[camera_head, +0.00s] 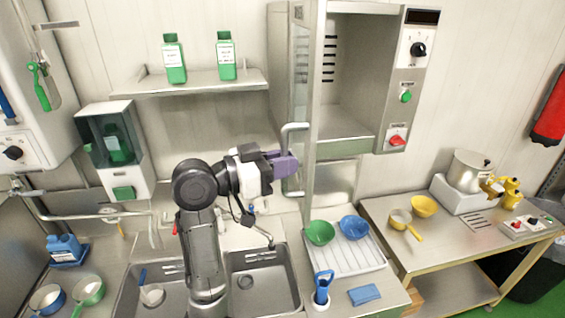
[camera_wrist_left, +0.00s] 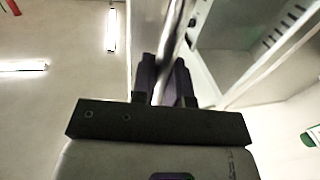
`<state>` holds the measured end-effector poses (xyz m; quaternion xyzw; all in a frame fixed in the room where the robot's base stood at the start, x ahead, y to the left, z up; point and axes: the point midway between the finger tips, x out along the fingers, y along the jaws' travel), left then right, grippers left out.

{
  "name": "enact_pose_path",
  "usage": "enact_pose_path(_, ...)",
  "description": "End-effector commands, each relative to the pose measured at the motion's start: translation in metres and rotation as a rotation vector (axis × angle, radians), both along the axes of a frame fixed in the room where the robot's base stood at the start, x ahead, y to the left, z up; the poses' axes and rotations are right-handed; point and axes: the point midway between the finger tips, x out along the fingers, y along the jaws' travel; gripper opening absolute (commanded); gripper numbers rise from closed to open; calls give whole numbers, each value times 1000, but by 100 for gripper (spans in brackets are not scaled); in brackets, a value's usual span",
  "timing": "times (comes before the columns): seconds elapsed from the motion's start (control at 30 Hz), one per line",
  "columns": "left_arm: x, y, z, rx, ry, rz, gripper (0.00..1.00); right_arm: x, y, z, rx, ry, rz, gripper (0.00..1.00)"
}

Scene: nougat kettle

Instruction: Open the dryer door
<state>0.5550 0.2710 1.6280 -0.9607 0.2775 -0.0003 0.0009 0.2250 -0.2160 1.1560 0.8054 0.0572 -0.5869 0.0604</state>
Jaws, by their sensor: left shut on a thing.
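The dryer (camera_head: 392,75) is a grey metal cabinet on the wall, with its inside in plain sight. Its door (camera_head: 312,110) stands open, swung out and seen nearly edge-on at the cabinet's left side. The door handle (camera_head: 293,127) is a pale upright bar on the door's left face. My left gripper (camera_head: 293,163) is shut on the handle, its purple fingers over the bar's middle. My right gripper is not in view.
Below are a double sink (camera_head: 262,285), a white drying tray (camera_head: 345,258) with green and blue bowls, and a blue-handled tool (camera_head: 323,287). A shelf (camera_head: 190,87) with two green bottles hangs left of the dryer. A work table (camera_head: 455,235) with a pot stands right.

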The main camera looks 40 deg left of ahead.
Motion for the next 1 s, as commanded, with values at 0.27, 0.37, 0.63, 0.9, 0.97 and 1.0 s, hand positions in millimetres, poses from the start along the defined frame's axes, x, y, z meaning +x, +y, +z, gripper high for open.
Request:
enact_pose_path(0.27,1,2,-2,1,3,5,28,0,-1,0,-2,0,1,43)
enact_pose_path(0.37,1,1,-1,1,3,4,38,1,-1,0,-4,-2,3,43)
enact_pose_path(0.63,0,1,-1,0,1,3,39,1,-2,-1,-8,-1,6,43)
enact_pose_path(0.9,-27,19,-4,5,-2,8,39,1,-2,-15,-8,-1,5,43)
enact_pose_path(0.97,-37,26,-4,4,-1,8,39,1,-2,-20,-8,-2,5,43)
enact_pose_path(1.0,-44,30,-4,5,-2,7,39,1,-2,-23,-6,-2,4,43)
